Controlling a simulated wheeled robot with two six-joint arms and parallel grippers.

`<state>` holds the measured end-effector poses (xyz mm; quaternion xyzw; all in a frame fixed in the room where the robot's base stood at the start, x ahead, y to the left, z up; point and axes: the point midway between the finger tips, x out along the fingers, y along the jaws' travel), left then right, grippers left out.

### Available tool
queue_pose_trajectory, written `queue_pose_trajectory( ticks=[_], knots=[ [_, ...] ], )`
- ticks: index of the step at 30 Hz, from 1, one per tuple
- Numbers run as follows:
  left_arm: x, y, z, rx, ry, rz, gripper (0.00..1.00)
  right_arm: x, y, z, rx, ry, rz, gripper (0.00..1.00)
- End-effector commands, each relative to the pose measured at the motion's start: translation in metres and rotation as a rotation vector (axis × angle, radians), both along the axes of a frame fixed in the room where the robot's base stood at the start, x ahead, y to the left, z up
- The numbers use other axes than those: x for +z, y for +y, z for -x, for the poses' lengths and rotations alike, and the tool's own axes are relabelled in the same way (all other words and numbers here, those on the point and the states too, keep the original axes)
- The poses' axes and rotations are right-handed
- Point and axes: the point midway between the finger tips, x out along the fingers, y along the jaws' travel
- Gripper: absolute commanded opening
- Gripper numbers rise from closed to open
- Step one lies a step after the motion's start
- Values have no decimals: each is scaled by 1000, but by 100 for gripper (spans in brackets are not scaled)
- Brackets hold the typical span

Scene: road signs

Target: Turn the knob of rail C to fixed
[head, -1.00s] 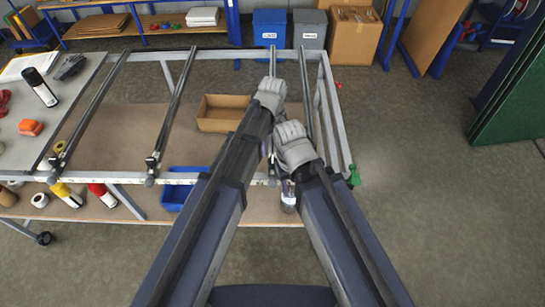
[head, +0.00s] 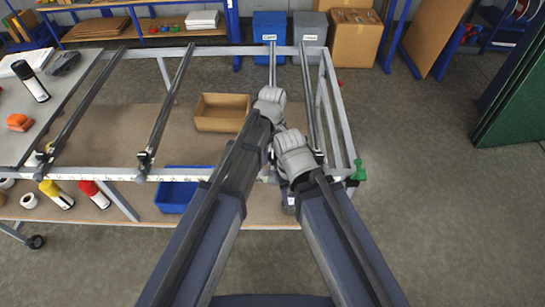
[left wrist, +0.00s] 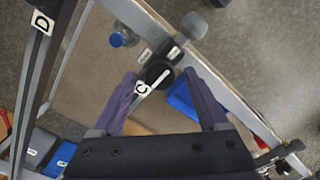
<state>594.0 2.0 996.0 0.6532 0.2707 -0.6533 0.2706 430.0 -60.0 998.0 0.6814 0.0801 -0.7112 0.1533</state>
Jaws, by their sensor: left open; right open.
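In the left wrist view, a black round knob (left wrist: 158,74) with a white pointer line sits beside the C label (left wrist: 142,88) on the frame. The pointer slants to the upper right. Two small plates (left wrist: 173,52) sit just above the knob; their words are too small to read. My left gripper (left wrist: 159,76) is open, with one finger on each side of the knob in this view; I cannot tell if they touch it. In the head view my left gripper (head: 270,101) is over the third rail, and my arm hides the knob. My right gripper (head: 292,150) is near the right-hand rail.
The metal frame (head: 110,174) carries several rails. The D label (left wrist: 42,22) marks a neighbouring rail. A cardboard box (head: 221,112), a blue bin (head: 178,196) and a bottle (left wrist: 124,36) are on the lower shelf. Floor is clear to the right.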

Motion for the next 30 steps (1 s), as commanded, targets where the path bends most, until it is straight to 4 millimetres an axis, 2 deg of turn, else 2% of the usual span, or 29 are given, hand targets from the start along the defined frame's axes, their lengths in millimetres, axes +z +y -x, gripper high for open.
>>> queue_pose_trajectory(
  ticks=[8,27,30],
  knots=[
    [0,0,0,0,0,0,75,0,0,0,0,0,0,50],
    [0,0,0,0,0,0,3,0,0,0,0,0,0,50],
    [0,0,0,0,0,0,0,0,0,0,0,0,0,50]
  ],
)
